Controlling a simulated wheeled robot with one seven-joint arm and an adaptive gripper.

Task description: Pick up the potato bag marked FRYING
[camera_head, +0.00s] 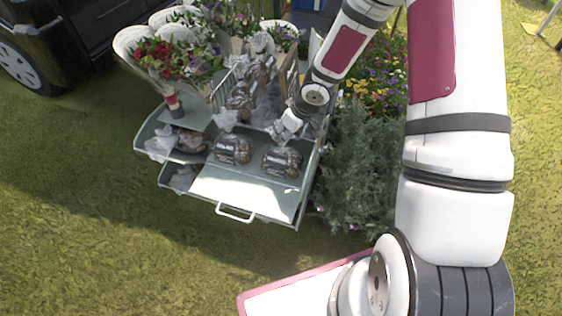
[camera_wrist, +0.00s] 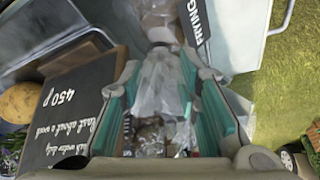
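A black label reading FRYING (camera_wrist: 195,22) shows at the top of the wrist view, beside a clear plastic bag (camera_wrist: 158,80). The crumpled plastic lies between the teal-padded fingers of my gripper (camera_wrist: 160,66), which stand apart on either side of it. In the head view my gripper (camera_head: 284,130) is at the right side of the cart, just above the right front potato bag (camera_head: 282,160). A second potato bag (camera_head: 233,150) sits to its left. Their labels are too small to read there. I cannot tell whether the fingers touch the plastic.
A grey cart (camera_head: 245,190) carries the bags, with more bags behind and at the left. A chalkboard (camera_wrist: 75,105) stands close to the left finger. Flower buckets (camera_head: 170,50) stand at the back left. Bushy plants (camera_head: 355,165) border the right side. Grass lies in front.

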